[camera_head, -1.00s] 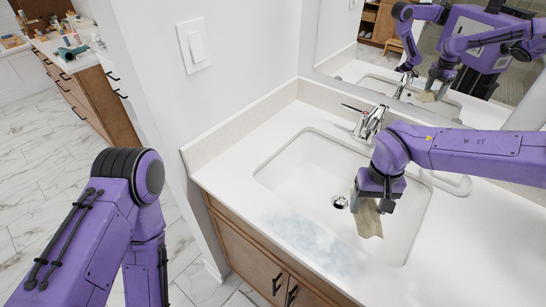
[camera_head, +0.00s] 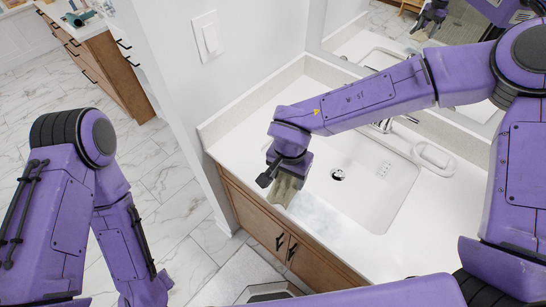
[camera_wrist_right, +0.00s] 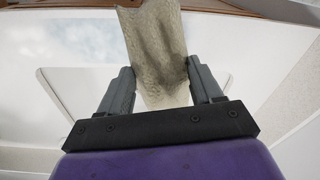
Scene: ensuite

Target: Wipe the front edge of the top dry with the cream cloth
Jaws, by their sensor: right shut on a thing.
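My right gripper (camera_head: 281,177) is shut on the cream cloth (camera_head: 287,190), which hangs from its fingers at the left part of the front edge of the white top (camera_head: 232,140). In the right wrist view the cloth (camera_wrist_right: 155,50) is held between the two fingers of the right gripper (camera_wrist_right: 159,85). A pale bluish wet patch (camera_head: 318,215) lies on the front edge, just right of the cloth. It also shows at the left in the right wrist view (camera_wrist_right: 75,45). I cannot tell whether the cloth touches the top. My left arm is at the left, with its gripper out of view.
The sink basin (camera_head: 375,190) opens behind the front edge, with a faucet (camera_head: 384,126) partly hidden by my right arm. A soap dish (camera_head: 435,157) stands right of it. Wooden cabinet doors (camera_head: 265,220) are below. A wall with a light switch (camera_head: 209,38) bounds the left.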

